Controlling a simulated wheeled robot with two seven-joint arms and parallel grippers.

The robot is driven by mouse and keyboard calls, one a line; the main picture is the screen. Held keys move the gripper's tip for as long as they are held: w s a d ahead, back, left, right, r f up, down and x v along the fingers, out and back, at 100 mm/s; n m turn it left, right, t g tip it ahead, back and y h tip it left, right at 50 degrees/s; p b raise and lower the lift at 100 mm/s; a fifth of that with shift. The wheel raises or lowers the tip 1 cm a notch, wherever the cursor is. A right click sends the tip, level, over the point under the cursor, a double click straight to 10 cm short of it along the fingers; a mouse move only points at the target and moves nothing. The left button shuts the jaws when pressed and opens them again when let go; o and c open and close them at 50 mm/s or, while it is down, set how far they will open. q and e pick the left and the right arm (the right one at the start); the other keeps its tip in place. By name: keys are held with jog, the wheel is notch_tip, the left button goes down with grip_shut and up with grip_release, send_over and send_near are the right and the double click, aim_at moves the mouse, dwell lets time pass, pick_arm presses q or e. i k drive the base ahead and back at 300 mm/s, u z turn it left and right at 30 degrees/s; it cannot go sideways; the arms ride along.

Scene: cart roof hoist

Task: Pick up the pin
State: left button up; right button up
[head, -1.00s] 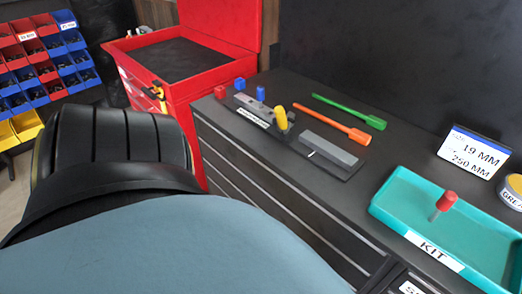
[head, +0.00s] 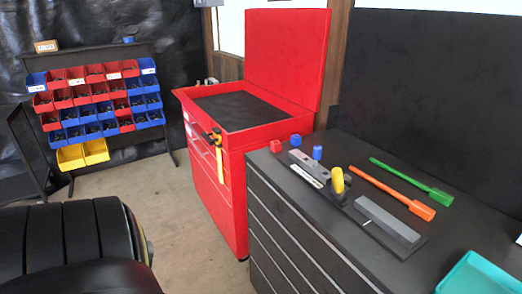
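No pin that I can be sure is the task's pin shows now. The teal tray (head: 480,274) is cut off at the lower right, and what lies in it is out of view. On the dark cabinet top, a grey block (head: 309,164) stands with a blue knob (head: 317,152) and an upright yellow piece (head: 338,180) at it. Another blue knob (head: 295,140) and a red knob (head: 275,146) are beside the block. Neither of my grippers is in view.
A grey bar (head: 387,217), an orange tool (head: 420,210) and a green tool (head: 440,197) lie on the cabinet. A red tool chest (head: 240,180) stands left of it. Bin shelves are at the back left. A black ribbed padded shape (head: 70,240) fills the lower left.

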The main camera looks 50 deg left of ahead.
aim_at(316, 155)
jog(key=u, duration=1.3)
